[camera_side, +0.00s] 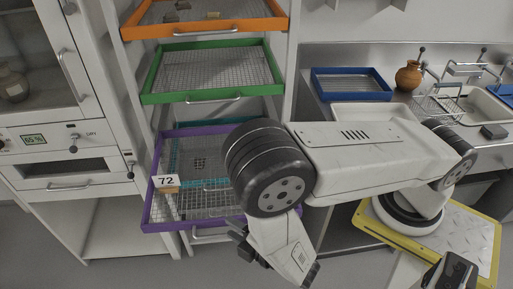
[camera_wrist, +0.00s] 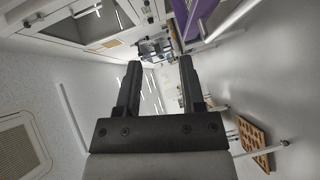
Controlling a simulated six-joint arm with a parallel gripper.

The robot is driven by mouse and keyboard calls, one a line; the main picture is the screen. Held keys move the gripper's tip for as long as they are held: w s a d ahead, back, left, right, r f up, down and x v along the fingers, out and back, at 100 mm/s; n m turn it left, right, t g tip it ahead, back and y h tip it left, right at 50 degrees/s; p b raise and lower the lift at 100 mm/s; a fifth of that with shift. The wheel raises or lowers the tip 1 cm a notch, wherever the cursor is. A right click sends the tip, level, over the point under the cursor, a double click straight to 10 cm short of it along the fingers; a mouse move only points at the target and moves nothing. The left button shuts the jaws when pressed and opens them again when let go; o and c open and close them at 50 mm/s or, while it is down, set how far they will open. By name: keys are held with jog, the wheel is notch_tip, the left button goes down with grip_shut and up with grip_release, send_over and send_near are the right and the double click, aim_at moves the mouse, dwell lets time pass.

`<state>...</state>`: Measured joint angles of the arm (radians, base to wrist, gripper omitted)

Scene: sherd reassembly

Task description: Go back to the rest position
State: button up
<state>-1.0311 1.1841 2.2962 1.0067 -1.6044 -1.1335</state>
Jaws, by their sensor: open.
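My gripper (camera_wrist: 160,78) is open in the wrist view, its two dark fingers apart with nothing between them. In the side view my gripper (camera_side: 240,238) is at the front of the purple tray (camera_side: 178,224), beside its front edge; my arm hides part of that tray. I cannot tell whether the gripper touches the tray.
An orange tray (camera_side: 207,31) and a green tray (camera_side: 213,92) sit on the rack above. A teal tray (camera_side: 170,150) shows behind the purple one, near a tag reading 72 (camera_side: 166,182). A blue tray (camera_side: 351,84) and brown jar (camera_side: 409,76) stand on the counter.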

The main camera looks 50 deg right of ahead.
jog(key=w+d+r+m+g, duration=0.5)
jog(key=w+m+g, duration=0.25)
jog(key=m, duration=0.25)
jog(key=s+d+r+m+g, duration=0.3)
jog(key=s+d+r, duration=0.1)
jog(key=d, duration=0.3)
jog(key=s+d+r+m+g, duration=0.3)
jog(key=s+d+r, duration=0.1)
jog(key=d, duration=0.3)
jog(key=shift+r, duration=0.5)
